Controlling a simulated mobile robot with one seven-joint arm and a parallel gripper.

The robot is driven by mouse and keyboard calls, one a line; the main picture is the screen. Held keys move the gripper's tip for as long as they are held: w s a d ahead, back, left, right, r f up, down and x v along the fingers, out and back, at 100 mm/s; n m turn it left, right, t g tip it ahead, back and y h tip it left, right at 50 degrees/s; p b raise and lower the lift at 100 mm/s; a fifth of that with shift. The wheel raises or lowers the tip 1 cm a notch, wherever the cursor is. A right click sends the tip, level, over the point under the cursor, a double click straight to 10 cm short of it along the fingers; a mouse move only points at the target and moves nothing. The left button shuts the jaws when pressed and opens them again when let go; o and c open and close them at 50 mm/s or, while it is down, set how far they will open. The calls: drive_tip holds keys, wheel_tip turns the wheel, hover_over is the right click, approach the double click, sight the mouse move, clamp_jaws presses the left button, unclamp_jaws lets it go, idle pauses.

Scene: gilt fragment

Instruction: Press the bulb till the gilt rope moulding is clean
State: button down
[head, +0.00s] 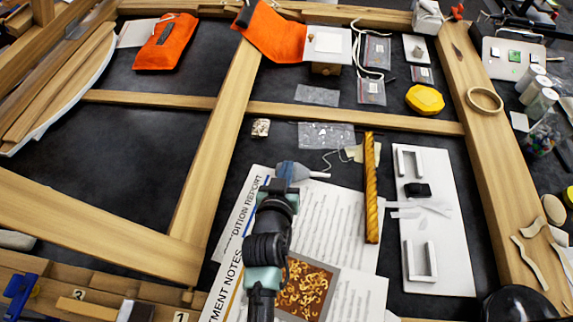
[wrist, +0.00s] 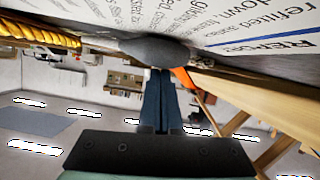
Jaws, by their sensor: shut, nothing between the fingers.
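The grey bulb (head: 291,170) lies on the printed sheets in the head view, its pale nozzle pointing right toward the gilt rope moulding (head: 371,190). The moulding is a twisted gold strip, upright in the picture. In the wrist view the bulb (wrist: 155,50) is a dark rounded shape with the moulding (wrist: 40,33) to its left. My gripper (wrist: 160,72) is shut and empty, its fingertips at the bulb; I cannot tell whether they touch or press it. In the head view my arm hides the fingers and part of the bulb. Any dust on the moulding is too small to tell.
Printed sheets (head: 345,215) lie under the bulb. A white board (head: 438,240) with bracket-shaped pieces is right of the moulding. A wooden frame (head: 225,130) crosses the dark table. A small bag (head: 326,136) and a yellow block (head: 425,99) lie farther back.

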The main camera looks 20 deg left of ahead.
drive_tip(key=shift+f, duration=0.15)
drive_tip(key=r+p, duration=0.2)
drive_tip(key=r, duration=0.1)
drive_tip(key=r+p, duration=0.1)
drive_tip(key=shift+w+a+r, duration=0.15)
drive_tip(key=shift+w+a, duration=0.05)
drive_tip(key=shift+w, duration=0.05)
drive_tip(key=v, duration=1)
drive_tip(key=shift+b, duration=0.35)
drive_tip(key=shift+a, duration=0.1)
idle(0.3)
drive_tip(key=b, duration=0.1)
drive_tip(key=r+b, duration=0.1)
drive_tip(key=b, duration=0.1)
drive_tip(key=w+r+b, duration=0.1)
drive_tip(key=shift+d+r+m+g+b, duration=0.25)
drive_tip(key=shift+d+m+g+b, duration=0.05)
drive_tip(key=shift+d+g+b, duration=0.1)
